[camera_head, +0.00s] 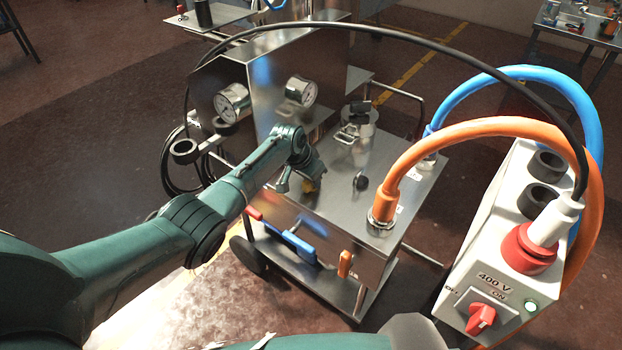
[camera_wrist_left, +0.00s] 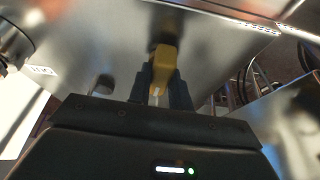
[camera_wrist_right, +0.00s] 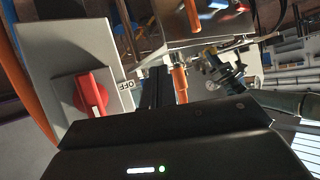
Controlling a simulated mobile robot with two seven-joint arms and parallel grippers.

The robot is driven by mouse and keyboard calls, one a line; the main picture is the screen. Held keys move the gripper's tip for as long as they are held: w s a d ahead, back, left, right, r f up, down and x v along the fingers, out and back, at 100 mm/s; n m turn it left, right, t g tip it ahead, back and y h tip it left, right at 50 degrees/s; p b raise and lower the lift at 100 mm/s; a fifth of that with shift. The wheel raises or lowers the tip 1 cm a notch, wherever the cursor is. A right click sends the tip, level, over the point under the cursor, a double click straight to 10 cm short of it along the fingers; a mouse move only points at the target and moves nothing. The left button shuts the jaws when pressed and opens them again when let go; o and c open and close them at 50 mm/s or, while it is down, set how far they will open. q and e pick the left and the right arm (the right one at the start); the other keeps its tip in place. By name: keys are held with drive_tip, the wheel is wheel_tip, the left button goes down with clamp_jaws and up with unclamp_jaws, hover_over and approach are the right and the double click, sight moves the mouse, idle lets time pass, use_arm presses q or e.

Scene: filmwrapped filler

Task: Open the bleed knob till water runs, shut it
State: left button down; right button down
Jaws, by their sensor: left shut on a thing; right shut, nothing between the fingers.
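A yellow knob (camera_wrist_left: 165,58) is between the fingers of my left gripper (camera_wrist_left: 163,82), which is shut on it in the left wrist view. In the head view the knob (camera_head: 309,186) is a small yellow patch, mostly hidden by my left gripper (camera_head: 298,178), at the left edge of the steel machine's top. A thin pale streak shows below the knob between the fingers; I cannot tell what it is. No running water is clearly visible. My right gripper (camera_wrist_right: 157,85) is shut and empty in the right wrist view, near the switch box.
The steel machine (camera_head: 335,215) carries two gauges (camera_head: 232,103), a black knob (camera_head: 360,181) and orange and blue hoses (camera_head: 480,130). The 400 V box (camera_head: 490,270) with a red switch (camera_head: 481,318) stands at right; the switch also shows in the right wrist view (camera_wrist_right: 91,94).

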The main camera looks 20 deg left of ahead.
use_arm(q)
drive_tip(key=m+b, duration=0.1)
drive_tip(key=m+h+b, duration=0.1)
drive_tip(key=shift+f+m+g, duration=0.2)
drive_tip(key=shift+m+g, duration=0.1)
drive_tip(key=shift+m, duration=0.1)
drive_tip(key=shift+a+m+g+h+b, duration=0.1)
drive_tip(key=shift+m+g+h+b, duration=0.25)
drive_tip(key=shift+m+b, duration=0.9)
drive_tip(key=shift+w+m+b, duration=0.1)
drive_tip(key=shift+m+b, duration=0.15)
drive_tip(key=shift+b, duration=0.1)
drive_tip(key=shift+m+g+h+b, duration=0.25)
drive_tip(key=shift+m+g+b, duration=0.1)
drive_tip(key=shift+m+b, duration=0.4)
drive_tip(key=shift+r+m, duration=0.15)
drive_tip(key=shift+m, duration=0.1)
use_arm(e)
drive_tip(key=shift+s+d+f+m+t, duration=0.15)
drive_tip(key=shift+d+f+m+t, duration=0.35)
drive_tip(key=shift+f+t, duration=0.3)
use_arm(q)
drive_tip(key=c, duration=1.3)
unclamp_jaws()
use_arm(e)
drive_tip(key=shift+a, duration=0.1)
